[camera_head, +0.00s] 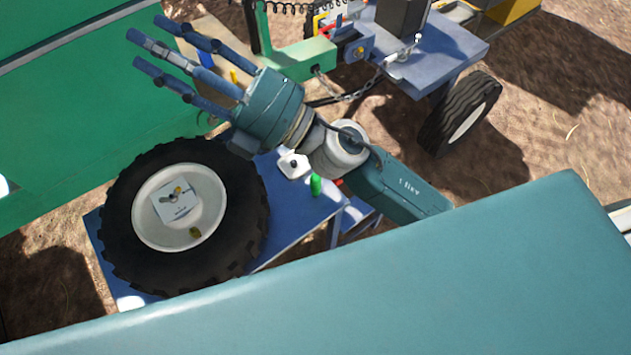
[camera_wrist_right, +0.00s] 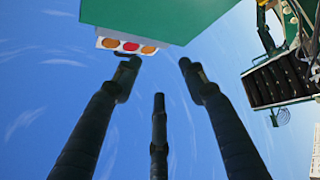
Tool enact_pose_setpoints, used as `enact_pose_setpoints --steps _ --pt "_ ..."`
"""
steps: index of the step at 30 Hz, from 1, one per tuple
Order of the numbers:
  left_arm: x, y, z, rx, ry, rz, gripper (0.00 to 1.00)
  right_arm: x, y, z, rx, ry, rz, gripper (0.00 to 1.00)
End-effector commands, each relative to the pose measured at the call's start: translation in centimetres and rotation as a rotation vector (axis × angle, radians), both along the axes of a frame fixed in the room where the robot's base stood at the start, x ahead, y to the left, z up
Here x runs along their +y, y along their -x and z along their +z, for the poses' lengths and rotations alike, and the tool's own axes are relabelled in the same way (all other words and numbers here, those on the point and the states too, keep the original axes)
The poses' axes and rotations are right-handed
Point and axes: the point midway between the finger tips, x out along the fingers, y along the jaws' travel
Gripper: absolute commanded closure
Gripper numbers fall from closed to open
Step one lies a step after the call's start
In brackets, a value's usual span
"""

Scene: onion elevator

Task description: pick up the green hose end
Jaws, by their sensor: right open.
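A small bright green upright piece (camera_head: 316,184), which looks like the green hose end, shows in the head view just below my right wrist. A bit of red shows to its right, and the arm hides part of that area. My right gripper (camera_head: 145,40) is open and empty, its three fingers spread and pointing to the upper left, away from the green piece. In the right wrist view the open fingers (camera_wrist_right: 158,75) have nothing between them but blue background. The green piece does not show in that view. My left gripper is in neither view.
A large black tire (camera_head: 120,200) lies by the blue frame (camera_head: 290,215), left of the green piece. A green wall (camera_head: 70,110) fills the left. A blue trailer (camera_head: 440,45) with a wheel (camera_head: 462,115) and chain stands behind. Bare ground lies at right.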

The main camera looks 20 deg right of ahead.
Motion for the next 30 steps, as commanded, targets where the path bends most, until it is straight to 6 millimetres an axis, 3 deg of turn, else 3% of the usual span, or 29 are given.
enact_pose_setpoints --steps 1,3,5,6,8,10,12,13,15,18,21,24,30 --pt "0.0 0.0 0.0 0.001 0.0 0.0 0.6 3.3 2.7 -0.9 -0.119 0.132 0.122 0.58" --pt "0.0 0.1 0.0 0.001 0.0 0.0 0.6 6.8 6.5 -4.3 -0.251 0.334 0.292 0.58" --pt "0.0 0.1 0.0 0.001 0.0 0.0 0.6 8.4 9.0 -8.8 -0.339 0.532 0.427 0.58" --pt "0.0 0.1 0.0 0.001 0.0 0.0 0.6 8.5 10.1 -12.3 -0.382 0.677 0.509 0.58" --pt "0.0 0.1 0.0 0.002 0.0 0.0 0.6 7.2 10.8 -18.0 -0.424 0.908 0.621 0.58" --pt "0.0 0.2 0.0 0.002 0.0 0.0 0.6 3.5 10.1 -24.3 -0.432 1.195 0.723 0.58" --pt "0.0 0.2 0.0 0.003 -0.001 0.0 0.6 -1.8 8.2 -29.1 -0.399 1.473 0.789 0.58" --pt "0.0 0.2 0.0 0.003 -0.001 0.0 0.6 -4.1 7.3 -30.5 -0.375 1.579 0.807 0.58" --pt "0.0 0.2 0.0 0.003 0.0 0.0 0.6 -9.3 5.3 -32.5 -0.31 1.792 0.826 0.58" --pt "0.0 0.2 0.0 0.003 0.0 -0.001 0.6 -15.1 3.2 -33.4 -0.218 2.006 0.826 0.58" --pt "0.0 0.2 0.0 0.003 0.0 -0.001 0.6 -18.5 2.0 -33.5 -0.154 2.122 0.818 0.58" --pt "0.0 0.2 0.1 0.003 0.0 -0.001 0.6 -19.7 1.7 -34.0 -0.127 2.162 0.816 0.58" --pt "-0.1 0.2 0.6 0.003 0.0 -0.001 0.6 -19.7 1.8 -37.2 -0.125 2.163 0.818 0.58"
